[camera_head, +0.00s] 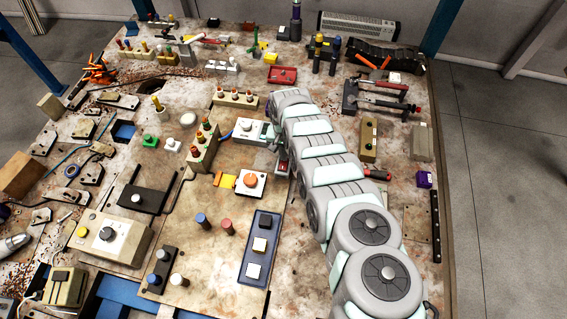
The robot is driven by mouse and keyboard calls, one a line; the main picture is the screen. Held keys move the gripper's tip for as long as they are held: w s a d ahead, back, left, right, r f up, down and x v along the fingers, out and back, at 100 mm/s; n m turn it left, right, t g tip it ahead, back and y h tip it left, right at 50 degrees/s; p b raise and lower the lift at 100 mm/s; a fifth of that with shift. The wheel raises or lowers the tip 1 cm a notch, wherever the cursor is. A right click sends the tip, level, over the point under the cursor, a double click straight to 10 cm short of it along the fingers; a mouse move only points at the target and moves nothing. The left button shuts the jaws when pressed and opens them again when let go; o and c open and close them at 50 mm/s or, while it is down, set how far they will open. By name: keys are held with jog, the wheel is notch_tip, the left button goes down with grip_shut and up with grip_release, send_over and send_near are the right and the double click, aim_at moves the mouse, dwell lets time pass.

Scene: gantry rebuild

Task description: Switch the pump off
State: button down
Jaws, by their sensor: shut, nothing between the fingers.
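I cannot tell for certain which thing is the pump or its switch. My arm reaches in from the lower right, and my gripper (281,163) is at its far end, small and partly hidden by the arm; its jaws look shut and empty. A white box with an orange-red button (251,182) sits below left of my gripper, beside an orange block (226,181). Whether my gripper touches anything is unclear.
A beige box with a large knob (112,238) is at the lower left. A blue plate with square buttons (260,249) lies nearer. Clamps and tools crowd the table's left and far sides.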

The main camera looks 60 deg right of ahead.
jog(key=shift+f+b, duration=0.4)
jog(key=shift+f, duration=0.15)
jog(key=shift+r, duration=0.2)
notch_tip(320, 180, up, 7)
jog(key=p, duration=0.8)
jog(key=shift+f, duration=0.1)
dwell(0.4)
